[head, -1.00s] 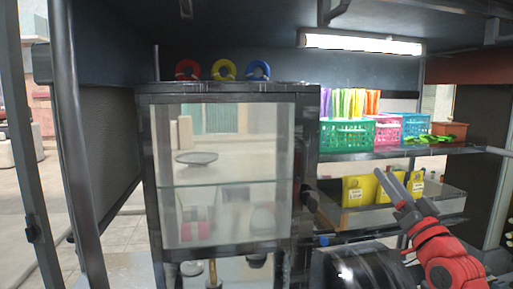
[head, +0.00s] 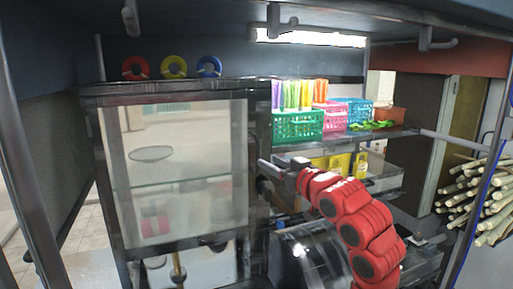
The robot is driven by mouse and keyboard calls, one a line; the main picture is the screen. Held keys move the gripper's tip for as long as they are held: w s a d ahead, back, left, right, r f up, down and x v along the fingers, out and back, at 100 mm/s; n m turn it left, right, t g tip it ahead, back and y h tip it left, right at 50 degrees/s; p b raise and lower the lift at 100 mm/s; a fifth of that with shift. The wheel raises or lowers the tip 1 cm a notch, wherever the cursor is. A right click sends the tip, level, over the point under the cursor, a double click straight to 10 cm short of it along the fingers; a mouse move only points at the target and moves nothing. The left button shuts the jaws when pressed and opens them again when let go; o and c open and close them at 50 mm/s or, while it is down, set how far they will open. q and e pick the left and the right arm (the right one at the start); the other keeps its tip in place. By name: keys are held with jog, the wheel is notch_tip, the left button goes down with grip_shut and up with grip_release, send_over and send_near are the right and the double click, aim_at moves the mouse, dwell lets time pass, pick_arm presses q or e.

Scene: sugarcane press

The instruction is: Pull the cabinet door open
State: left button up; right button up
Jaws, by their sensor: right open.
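The cabinet (head: 262,115) is dark-framed with a glass front door (head: 190,190) at the left of the head view. The door looks shut. A shelf and a dark dish show through the glass. My right gripper (head: 266,172) is open, and its red arm comes in from the lower right. The fingers point left at the cabinet's right front edge, near the side of the door. I cannot tell whether they touch it. The handle cannot be made out clearly there. My left gripper is not in view.
Red, yellow and blue rings (head: 173,67) stand on top of the cabinet. Right of it, a shelf holds a green basket (head: 297,126), more baskets and colourful straws. Yellow packs (head: 339,164) sit below. A dark rounded machine (head: 305,258) stands under my arm. Sugarcane stalks (head: 480,197) are at far right.

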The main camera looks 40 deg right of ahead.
aim_at(258, 155)
jog(key=w+p, duration=0.2)
jog(key=w, duration=0.4)
jog(key=shift+w+d+r, duration=0.1)
jog(key=shift+w, duration=0.65)
jog(key=shift+d, duration=0.1)
grip_shut()
dwell(0.6)
